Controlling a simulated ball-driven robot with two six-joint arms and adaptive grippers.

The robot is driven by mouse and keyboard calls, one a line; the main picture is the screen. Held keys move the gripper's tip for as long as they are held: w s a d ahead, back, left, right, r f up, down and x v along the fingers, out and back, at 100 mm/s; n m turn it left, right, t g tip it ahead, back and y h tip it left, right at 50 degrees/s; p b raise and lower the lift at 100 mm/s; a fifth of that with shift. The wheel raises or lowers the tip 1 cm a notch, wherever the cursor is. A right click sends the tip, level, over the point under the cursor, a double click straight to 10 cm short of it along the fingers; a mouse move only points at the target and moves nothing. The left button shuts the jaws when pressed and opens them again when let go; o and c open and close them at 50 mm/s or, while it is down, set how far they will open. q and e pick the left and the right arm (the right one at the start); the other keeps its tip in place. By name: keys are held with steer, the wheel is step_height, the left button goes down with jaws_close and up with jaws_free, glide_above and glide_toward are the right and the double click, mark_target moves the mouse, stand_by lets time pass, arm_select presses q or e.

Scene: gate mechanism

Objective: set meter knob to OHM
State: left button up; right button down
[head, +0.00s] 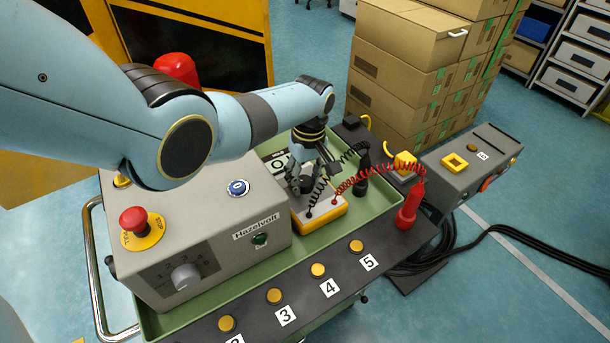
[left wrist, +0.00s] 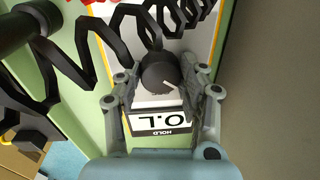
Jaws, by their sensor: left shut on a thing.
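The yellow-edged multimeter (head: 330,212) lies on the green tray in the head view, partly hidden by my left gripper (head: 306,180). In the left wrist view its round dark knob (left wrist: 161,73) has a light pointer line towards the lower right. The display (left wrist: 162,122) reads O.L with HOLD beside it, upside down in this view. My left gripper (left wrist: 161,84) points down at the meter with a finger on each side of the knob, shut on it. The markings around the knob are too hidden to read. My right gripper is not in view.
A coiled red lead (head: 385,170) and a coiled black lead (left wrist: 75,60) run from the meter to probes. The red probe (head: 409,205) stands at the right. The grey Hazelvolt box (head: 205,240) stands left of the meter. The green tray (head: 375,204) has some bare room.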

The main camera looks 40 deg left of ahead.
mark_target(307, 179)
arm_select(q)
steer(key=shift+n, duration=0.7)
steer(key=o, duration=1.2)
steer(key=r, duration=1.2)
steer(key=shift+w+d, duration=0.1)
steer(key=shift+w, duration=0.25)
